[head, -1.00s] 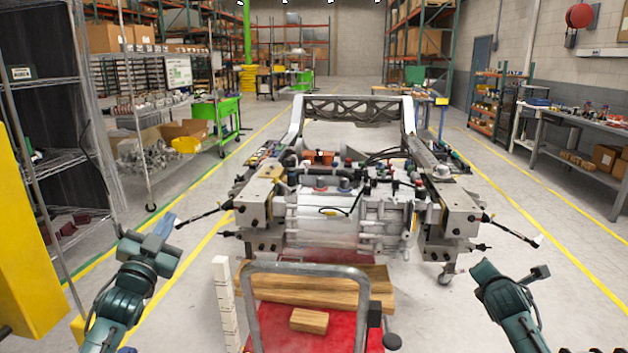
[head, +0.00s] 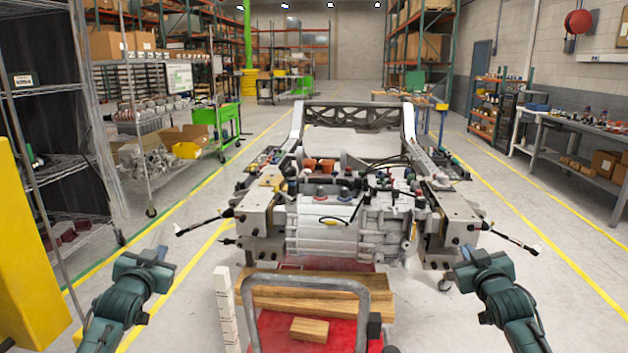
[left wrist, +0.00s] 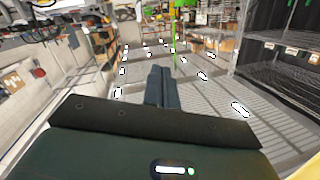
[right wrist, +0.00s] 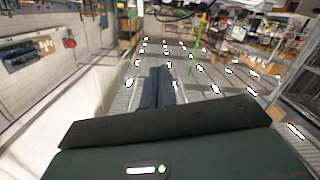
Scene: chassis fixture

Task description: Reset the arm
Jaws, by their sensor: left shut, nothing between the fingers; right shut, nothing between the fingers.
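My left gripper (head: 162,252) is at the lower left of the head view, in front of the chassis and to its left. In the left wrist view its two dark fingers (left wrist: 159,87) lie together with nothing between them. My right gripper (head: 464,253) is at the lower right of the head view, near the chassis's right front corner. In the right wrist view its fingers (right wrist: 158,87) also lie together and are empty. Both arms are bent at about the same height, one on each side of the red cart. The fingertips are small in the head view.
The chassis (head: 325,232) with its silver drive unit stands ahead in the middle. A red cart (head: 280,328) with wooden blocks (head: 310,329) and a grey handle (head: 366,300) is between my arms. A wire shelf (head: 60,165) stands left; a workbench (head: 585,170) stands right.

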